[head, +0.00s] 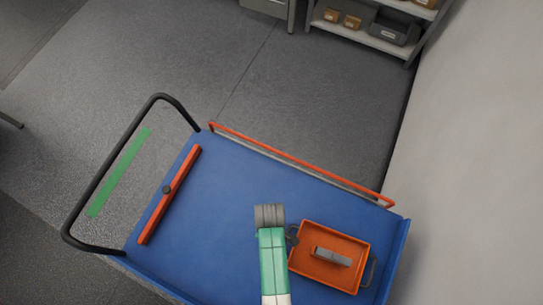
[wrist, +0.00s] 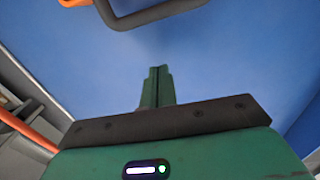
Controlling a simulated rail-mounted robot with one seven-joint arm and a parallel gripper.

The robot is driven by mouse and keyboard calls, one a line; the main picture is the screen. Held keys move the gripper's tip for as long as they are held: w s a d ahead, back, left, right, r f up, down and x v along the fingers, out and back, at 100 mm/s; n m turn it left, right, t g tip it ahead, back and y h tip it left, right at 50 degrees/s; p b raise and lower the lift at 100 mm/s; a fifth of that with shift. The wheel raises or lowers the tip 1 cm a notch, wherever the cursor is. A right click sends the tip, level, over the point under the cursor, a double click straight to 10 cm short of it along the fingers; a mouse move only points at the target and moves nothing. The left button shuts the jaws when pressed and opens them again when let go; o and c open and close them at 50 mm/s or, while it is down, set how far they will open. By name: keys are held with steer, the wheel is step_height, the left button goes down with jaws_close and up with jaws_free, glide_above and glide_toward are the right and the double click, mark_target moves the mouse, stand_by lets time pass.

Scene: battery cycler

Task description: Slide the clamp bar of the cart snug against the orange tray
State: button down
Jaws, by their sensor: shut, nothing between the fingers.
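The orange tray (head: 325,280) sits at the other end, with a grey block inside. A wide stretch of bare deck separates bar and tray. In the wrist view my gripper (wrist: 158,70) has its green fingers together and empty, over the blue deck. A dark tray handle (wrist: 155,14) shows ahead of them, apart from them. In the head view my arm is left of the tray and hides the fingertips.
A black push handle (head: 98,178) rises at the cart's left end. An orange rail (head: 300,162) runs along the far edge. A green strip (head: 119,172) shows inside the handle's loop. A shelf with boxes (head: 365,28) stands at the back, and a pale wall is on the right.

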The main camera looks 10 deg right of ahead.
mark_target(310, 234)
step_height(310, 234, down, 2)
steer(key=shift+f, duration=0.1)
steer(key=shift+s+d+r+p, duration=0.15)
steer(key=shift+s+d, duration=0.25)
steer(key=shift+d, duration=0.2)
steer(key=shift+s+d+r+p, duration=0.15)
steer(key=shift+s+d, duration=0.2)
steer(key=shift+d, duration=0.25)
steer(key=shift+s+d+f, duration=0.15)
steer(key=shift+s+d, duration=0.15)
steer(key=shift+d, duration=0.25)
steer(key=shift+s+d+p, duration=0.2)
steer(key=shift+d+p, duration=0.05)
steer(key=shift+p, duration=0.15)
steer(key=shift+s+d+p, duration=0.3)
steer(key=shift+s+d, duration=0.1)
steer(key=shift+d, duration=0.2)
steer(key=shift+s+d+p, duration=0.3)
steer(key=shift+s+d, duration=0.05)
steer(key=shift+d, duration=0.25)
steer(key=shift+s+d, duration=0.2)
steer(key=shift+d, duration=0.1)
